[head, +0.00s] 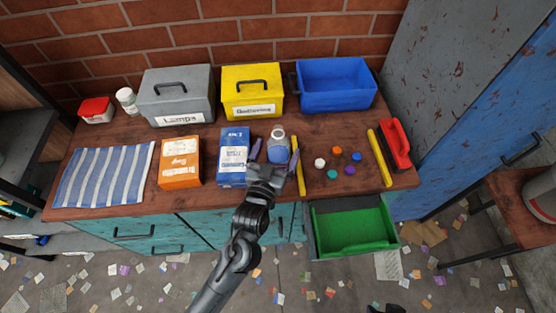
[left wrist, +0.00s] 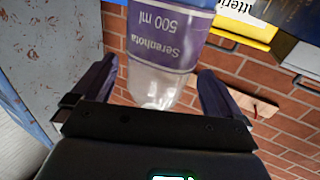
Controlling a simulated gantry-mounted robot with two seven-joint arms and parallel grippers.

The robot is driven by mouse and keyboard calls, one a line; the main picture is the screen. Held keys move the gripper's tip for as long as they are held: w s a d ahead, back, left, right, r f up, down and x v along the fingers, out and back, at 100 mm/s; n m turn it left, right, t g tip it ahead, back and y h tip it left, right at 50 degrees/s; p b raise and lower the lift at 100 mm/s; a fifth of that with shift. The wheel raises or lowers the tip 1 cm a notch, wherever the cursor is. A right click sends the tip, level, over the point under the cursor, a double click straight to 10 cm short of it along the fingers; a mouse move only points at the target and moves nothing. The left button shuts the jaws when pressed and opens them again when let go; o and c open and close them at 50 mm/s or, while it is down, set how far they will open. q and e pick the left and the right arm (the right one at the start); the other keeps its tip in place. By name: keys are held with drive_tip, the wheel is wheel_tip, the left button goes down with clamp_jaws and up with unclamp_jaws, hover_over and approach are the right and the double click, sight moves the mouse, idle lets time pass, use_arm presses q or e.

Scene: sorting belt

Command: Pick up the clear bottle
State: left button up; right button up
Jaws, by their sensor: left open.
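The clear bottle (head: 278,146) stands on the wooden bench, right of the blue box. In the left wrist view the bottle (left wrist: 163,50) shows a purple label reading "500 ml" and a clear end. My left gripper (head: 274,156) is open, with one finger on each side of the bottle. In the left wrist view the fingers (left wrist: 158,85) stand apart with gaps beside the bottle. The gripper hides the bottle's lower part in the head view. My right gripper cannot be made out.
The blue box (head: 233,150) stands close left of the bottle, with an orange box (head: 180,160) beyond it. A yellow bar (head: 299,168) lies close right. Behind are a grey bin (head: 160,95), a yellow bin (head: 240,78) and a blue crate (head: 335,98). A green drawer (head: 350,245) is open in front.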

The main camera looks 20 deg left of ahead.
use_arm(q)
drive_tip(key=shift+w, duration=0.9)
drive_tip(key=c, duration=1.6)
drive_tip(key=shift+s, duration=0.1)
drive_tip(key=shift+c, duration=0.4)
drive_tip(key=shift+r, duration=0.1)
